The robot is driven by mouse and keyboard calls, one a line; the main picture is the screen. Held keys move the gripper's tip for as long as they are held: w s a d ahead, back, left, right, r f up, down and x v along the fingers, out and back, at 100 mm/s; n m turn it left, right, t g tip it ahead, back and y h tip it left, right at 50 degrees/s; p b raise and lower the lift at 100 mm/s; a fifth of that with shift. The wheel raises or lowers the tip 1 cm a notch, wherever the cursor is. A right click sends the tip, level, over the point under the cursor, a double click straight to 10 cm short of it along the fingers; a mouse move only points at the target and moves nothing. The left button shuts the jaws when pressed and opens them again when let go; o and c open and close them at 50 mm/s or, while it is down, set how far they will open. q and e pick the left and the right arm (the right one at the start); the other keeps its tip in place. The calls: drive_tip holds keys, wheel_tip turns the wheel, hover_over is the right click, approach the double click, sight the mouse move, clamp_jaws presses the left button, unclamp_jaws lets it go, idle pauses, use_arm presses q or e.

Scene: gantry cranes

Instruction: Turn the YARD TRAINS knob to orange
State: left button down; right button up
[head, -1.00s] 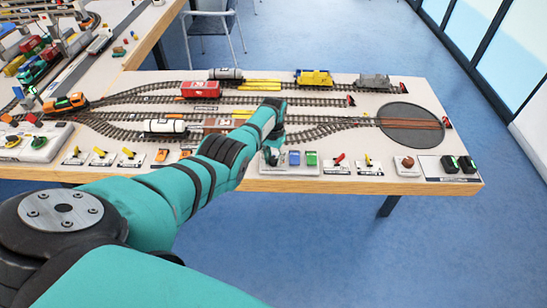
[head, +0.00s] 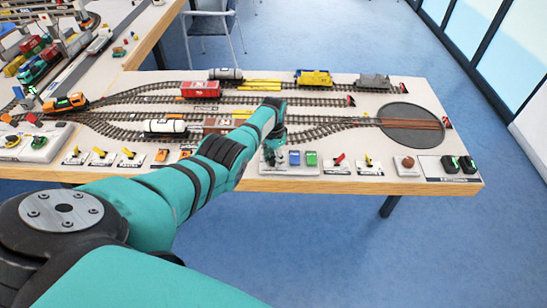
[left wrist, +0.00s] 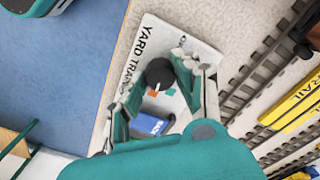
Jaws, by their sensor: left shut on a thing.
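The YARD TRAINS panel (left wrist: 190,40) is a white plate with black lettering in the left wrist view; it also shows in the head view (head: 290,171). Its black round knob (left wrist: 160,72) has a white pointer line on the side towards an orange mark (left wrist: 152,94) and a green mark (left wrist: 171,92). The pointer seems nearer the orange mark, but its exact aim is hard to tell. My left gripper (left wrist: 162,75) is shut on the knob, one finger on each side. In the head view my left gripper (head: 272,148) hides the knob. My right gripper is not in view.
A red lever (head: 338,159) and a yellow lever (head: 368,160) are farther right. Tracks with wagons lie behind, with a turntable (head: 405,112) at the right.

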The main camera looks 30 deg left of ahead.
sight(273, 159)
use_arm(q)
drive_tip(key=c, duration=1)
unclamp_jaws()
drive_tip(key=shift+o, duration=0.2)
wheel_tip(273, 159, up, 12)
